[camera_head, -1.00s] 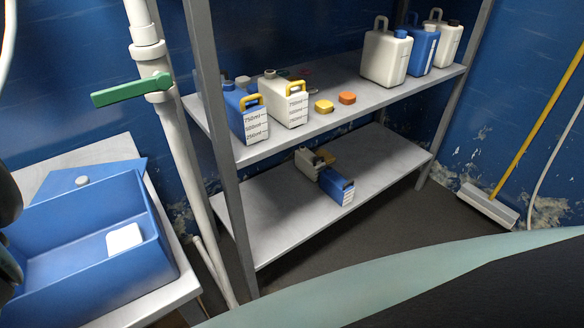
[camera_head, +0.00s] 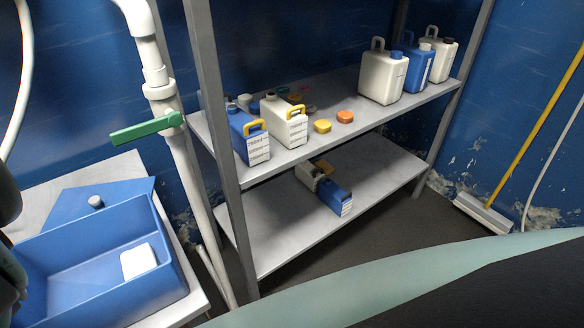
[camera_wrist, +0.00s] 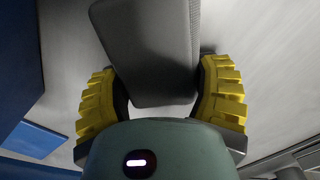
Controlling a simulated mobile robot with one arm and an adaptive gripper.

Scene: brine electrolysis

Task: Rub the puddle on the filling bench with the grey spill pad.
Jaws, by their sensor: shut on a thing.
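My gripper (camera_wrist: 158,98) shows in the wrist view with its two yellow ribbed fingers closed on the grey spill pad (camera_wrist: 148,45). The pad is a dark grey block that sits between the fingers and runs up out of the top of the picture. Behind it is a pale grey surface (camera_wrist: 265,60); I cannot tell whether the pad touches it. No puddle can be made out in either view.
A blue tub (camera_head: 170,292) with a white block (camera_head: 138,261) stands on a pale bench (camera_head: 130,165) at the left. A white pipe with a green valve lever (camera_head: 148,129) rises beside it. A shelf rack (camera_head: 300,217) holds several jugs. A yellow-handled broom (camera_head: 535,125) leans at right.

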